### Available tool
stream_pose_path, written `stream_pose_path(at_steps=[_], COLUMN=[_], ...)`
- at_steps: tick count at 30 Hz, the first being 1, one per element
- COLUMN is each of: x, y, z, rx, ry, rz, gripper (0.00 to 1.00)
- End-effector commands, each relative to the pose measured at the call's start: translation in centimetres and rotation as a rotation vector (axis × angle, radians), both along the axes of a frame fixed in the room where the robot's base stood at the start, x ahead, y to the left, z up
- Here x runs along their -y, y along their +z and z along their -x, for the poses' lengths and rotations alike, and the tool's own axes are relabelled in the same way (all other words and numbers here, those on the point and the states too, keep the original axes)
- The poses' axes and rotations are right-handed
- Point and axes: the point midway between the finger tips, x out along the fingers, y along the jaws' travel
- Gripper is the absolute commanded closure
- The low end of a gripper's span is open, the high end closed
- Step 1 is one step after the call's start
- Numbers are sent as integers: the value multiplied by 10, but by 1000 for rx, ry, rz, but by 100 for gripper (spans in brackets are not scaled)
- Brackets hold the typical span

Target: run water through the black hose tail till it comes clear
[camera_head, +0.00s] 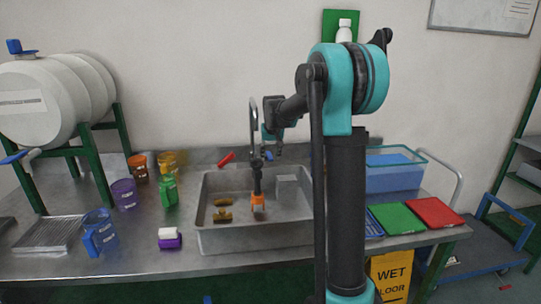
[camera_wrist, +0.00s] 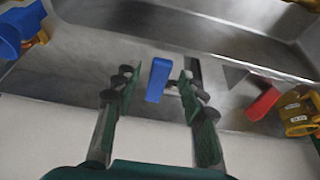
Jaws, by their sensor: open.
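The black hose tail (camera_head: 257,180) appears upright in the grey sink (camera_head: 206,222), below the tall metal tap (camera_head: 253,112), with an orange piece (camera_head: 258,200) at its lower end. A red tap lever (camera_head: 227,159) and a blue tap lever (camera_head: 268,156) sit behind the sink. My gripper (camera_head: 271,146) is low by the blue lever. In the wrist view my gripper (camera_wrist: 155,76) is open, with the blue lever (camera_wrist: 158,80) between its fingers and a gap on each side. The red lever (camera_wrist: 263,102) lies to the right there. No water stream is discernible.
A brass-coloured piece (camera_head: 222,212) and a grey block (camera_head: 287,186) are in the sink. Coloured jugs, such as a green one (camera_head: 168,190), stand left. Green (camera_head: 397,218) and red (camera_head: 436,212) mats lie right. My arm hides part of the sink's right side.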

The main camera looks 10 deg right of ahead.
Motion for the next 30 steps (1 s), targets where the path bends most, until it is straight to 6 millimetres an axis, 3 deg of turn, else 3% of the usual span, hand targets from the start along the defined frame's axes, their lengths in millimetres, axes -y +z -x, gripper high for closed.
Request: stream_pose_path(at_steps=[2, 12, 30], x=[0, 0, 6], y=[0, 0, 0], z=[0, 0, 0], rx=[0, 0, 0], ry=[0, 0, 66], rz=[0, 0, -1], gripper=[59, 100, 100])
